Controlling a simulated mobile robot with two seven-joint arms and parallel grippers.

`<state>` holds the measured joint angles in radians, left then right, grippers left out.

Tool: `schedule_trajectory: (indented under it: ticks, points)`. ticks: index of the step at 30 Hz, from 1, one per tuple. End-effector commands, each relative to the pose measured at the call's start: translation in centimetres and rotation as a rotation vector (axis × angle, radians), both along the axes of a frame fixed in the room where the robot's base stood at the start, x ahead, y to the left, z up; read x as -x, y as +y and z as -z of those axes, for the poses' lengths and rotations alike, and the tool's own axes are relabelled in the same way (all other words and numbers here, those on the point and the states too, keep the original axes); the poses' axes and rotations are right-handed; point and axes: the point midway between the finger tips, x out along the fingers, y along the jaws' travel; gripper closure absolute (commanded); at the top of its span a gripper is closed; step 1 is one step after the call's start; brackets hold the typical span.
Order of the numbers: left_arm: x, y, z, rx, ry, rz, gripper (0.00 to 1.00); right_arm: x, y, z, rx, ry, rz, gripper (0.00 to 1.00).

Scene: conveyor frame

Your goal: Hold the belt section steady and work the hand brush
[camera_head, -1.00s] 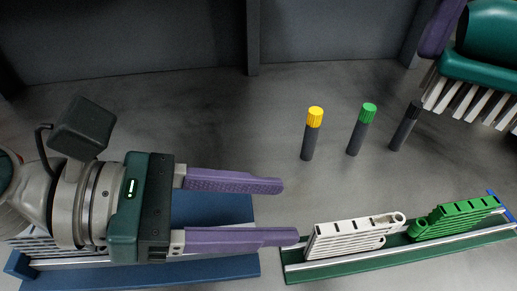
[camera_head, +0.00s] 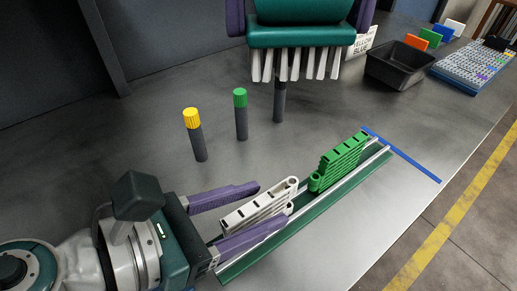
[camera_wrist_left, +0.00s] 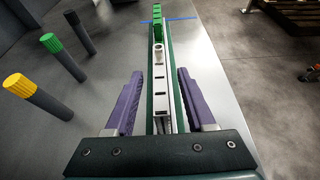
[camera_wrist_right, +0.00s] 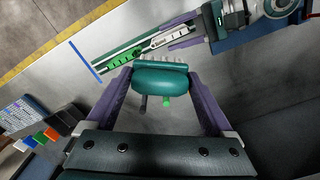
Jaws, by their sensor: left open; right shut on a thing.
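The white belt section (camera_head: 258,207) stands on the green rail (camera_head: 240,264), with a green belt section (camera_head: 342,162) farther along the same rail. My left gripper (camera_head: 274,203) is open, its purple fingers on either side of the white section. In the left wrist view the white section (camera_wrist_left: 161,98) lies between the fingers, with gaps at both sides. The hand brush (camera_head: 300,33) has a teal body and pale bristles pointing down. My right gripper (camera_wrist_right: 159,73) is shut on the brush, above the bench; the brush also shows in the right wrist view (camera_wrist_right: 160,80).
Posts with a yellow cap (camera_head: 192,118) and a green cap (camera_head: 240,98) stand behind the rail. A third dark post (camera_head: 279,103) is partly hidden under the brush. A blue strip (camera_head: 402,155) crosses the rail's far end. A black bin (camera_head: 400,66) stands at back right.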

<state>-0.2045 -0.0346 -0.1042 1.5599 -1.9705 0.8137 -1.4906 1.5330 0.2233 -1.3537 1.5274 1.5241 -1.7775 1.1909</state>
Motion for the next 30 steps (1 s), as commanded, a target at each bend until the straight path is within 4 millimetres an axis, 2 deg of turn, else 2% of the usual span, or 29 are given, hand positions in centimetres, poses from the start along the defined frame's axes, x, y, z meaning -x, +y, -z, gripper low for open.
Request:
schedule_trajectory:
  ticks: [4,12,27,30]
  points:
    - [-0.43,-0.7,0.26,0.001,0.0,0.002,0.45,0.0,0.01,-0.01,0.0,0.0,0.0,0.58]
    - [-0.46,-0.76,0.32,0.0,0.001,0.002,0.45,0.0,0.01,-0.01,0.0,0.0,0.0,0.58]
    - [-0.45,-0.73,0.32,0.0,0.001,0.002,1.0,0.0,0.0,-0.01,0.0,0.0,0.0,0.58]
    - [-0.45,-0.73,0.32,0.0,0.001,0.002,1.0,0.0,0.0,-0.01,0.0,0.0,0.0,0.58]
